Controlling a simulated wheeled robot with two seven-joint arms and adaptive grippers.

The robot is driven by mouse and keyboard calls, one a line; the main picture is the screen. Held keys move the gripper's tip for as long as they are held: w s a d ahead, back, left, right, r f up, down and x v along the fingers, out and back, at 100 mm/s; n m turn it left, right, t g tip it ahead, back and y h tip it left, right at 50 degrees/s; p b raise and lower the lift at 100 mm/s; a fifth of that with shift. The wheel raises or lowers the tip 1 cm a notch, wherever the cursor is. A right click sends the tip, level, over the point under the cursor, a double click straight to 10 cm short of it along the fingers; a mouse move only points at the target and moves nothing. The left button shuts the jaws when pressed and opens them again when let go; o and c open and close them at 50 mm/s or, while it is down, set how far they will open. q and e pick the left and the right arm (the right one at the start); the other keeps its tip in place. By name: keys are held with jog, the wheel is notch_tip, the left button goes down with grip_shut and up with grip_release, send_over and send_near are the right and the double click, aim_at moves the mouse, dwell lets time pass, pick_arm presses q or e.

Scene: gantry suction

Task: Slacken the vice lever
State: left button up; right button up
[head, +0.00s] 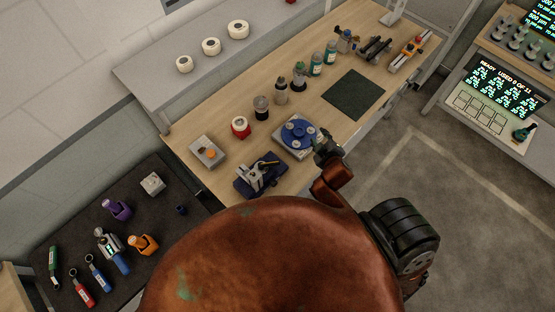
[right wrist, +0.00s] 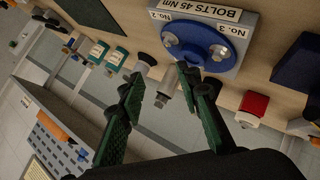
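The vice (head: 258,176), grey metal on a dark blue base, sits at the near end of the wooden bench. A thin pale bar shows on it, but I cannot tell whether this is its lever. My right gripper (head: 326,148) is right of the vice and apart from it, by the blue disc. In the right wrist view its green-padded fingers (right wrist: 160,78) are open, with nothing held. A dark blue block at that view's right edge (right wrist: 299,64) may be part of the vice. My left gripper is not in view.
A blue disc (head: 300,134) on a grey plate labelled bolts 45 Nm stands beside the vice. A red-and-white pot (head: 241,127), several bottles and a grey box (head: 208,151) stand behind. A dark green mat (head: 353,95) lies clear. A dark tool table (head: 75,220) is at left.

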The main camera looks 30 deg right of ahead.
jog(key=w+a+r+n+t+y, duration=0.1)
jog(key=w+a+r+n+t, duration=0.15)
jog(key=r, duration=0.45)
jog(key=w+a+r+n+t+y+p, duration=0.1)
jog(key=w+a+r+n+t, duration=0.1)
jog(key=w+a+r+n, duration=0.3)
jog(key=w+r+n+t+y, duration=0.1)
jog(key=r+n+t, duration=0.15)
jog(key=r, duration=0.55)
jog(key=s+a+r+n+g+y+p, duration=0.15)
jog(key=a+r+n+y, duration=0.25)
jog(key=a+n+y, duration=0.45)
jog(key=s+a+r+n+g+y, duration=0.25)
jog(key=a+r+n+y, duration=0.2)
jog(key=a+n, duration=0.75)
jog(key=s+a+f+n+g+y, duration=0.2)
jog(key=s+a+f+n+g, duration=0.1)
jog(key=f+n+g, duration=0.15)
jog(key=n+g+h, duration=0.6)
jog(key=n+h, duration=0.4)
send_near(276, 162)
jog(key=f, duration=0.2)
jog(key=shift+t, duration=0.25)
jog(key=p+x, duration=0.1)
jog(key=x, duration=0.3)
jog(key=p+x, duration=0.1)
jog(key=x, duration=0.2)
jog(key=shift+a+p, duration=0.3)
jog(key=shift+a, duration=0.05)
